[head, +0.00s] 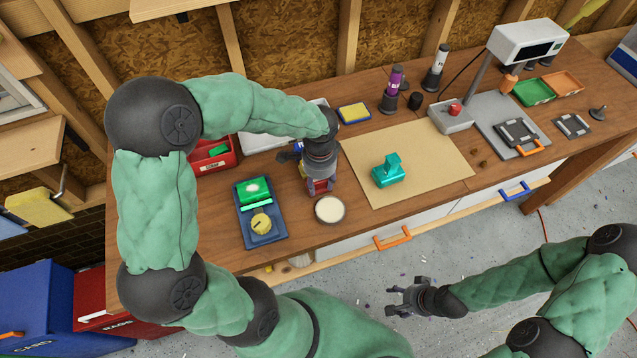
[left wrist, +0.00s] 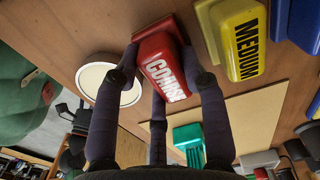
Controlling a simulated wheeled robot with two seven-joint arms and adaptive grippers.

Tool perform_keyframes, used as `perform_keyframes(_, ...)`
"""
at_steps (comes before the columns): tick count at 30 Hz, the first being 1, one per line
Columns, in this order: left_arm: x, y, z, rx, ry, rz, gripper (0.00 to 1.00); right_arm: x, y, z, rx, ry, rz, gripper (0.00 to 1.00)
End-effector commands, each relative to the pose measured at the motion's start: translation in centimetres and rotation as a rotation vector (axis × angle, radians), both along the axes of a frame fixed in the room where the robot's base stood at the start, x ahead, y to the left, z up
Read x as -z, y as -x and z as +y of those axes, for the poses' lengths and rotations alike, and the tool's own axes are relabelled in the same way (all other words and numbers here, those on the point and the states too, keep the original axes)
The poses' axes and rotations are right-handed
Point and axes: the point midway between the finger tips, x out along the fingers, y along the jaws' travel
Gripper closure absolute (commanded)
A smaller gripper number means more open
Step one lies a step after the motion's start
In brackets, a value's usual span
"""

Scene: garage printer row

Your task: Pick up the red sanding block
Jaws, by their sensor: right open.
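The red sanding block (left wrist: 163,65), with white lettering partly hidden, sits between the fingers of my left gripper (left wrist: 168,72) in the left wrist view. The fingers press against its two sides. In the head view the left gripper (head: 320,172) points down at the workbench, with part of the red block (head: 319,186) showing below it. I cannot tell whether the block touches the bench. A yellow block marked MEDIUM (left wrist: 242,45) and a blue block (left wrist: 304,28) lie beside it. My right gripper (head: 409,293) is open and empty, in front of the bench.
A round white-topped container (head: 330,209) stands close in front of the left gripper. A blue tray (head: 264,238) lies left, a tan mat (head: 430,160) with a teal tool (head: 388,172) lies right. A red bin (head: 222,158) and a yellow-topped blue pad (head: 353,112) are behind.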

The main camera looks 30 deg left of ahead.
Motion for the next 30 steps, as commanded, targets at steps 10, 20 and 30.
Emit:
perform_keyframes(10,0.0,0.0,0.0,0.0,0.0,0.0,0.92,0.0,0.0,0.0,0.0,0.0,0.0,0.39)
perform_keyframes(20,-1.8,0.0,0.0,0.0,-0.001,-0.002,0.92,-0.8,0.0,0.0,0.0,0.0,0.0,0.39)
perform_keyframes(30,-8.3,3.8,-1.0,0.001,0.0,-0.006,0.92,-2.9,0.0,0.0,0.0,0.0,0.0,0.39)
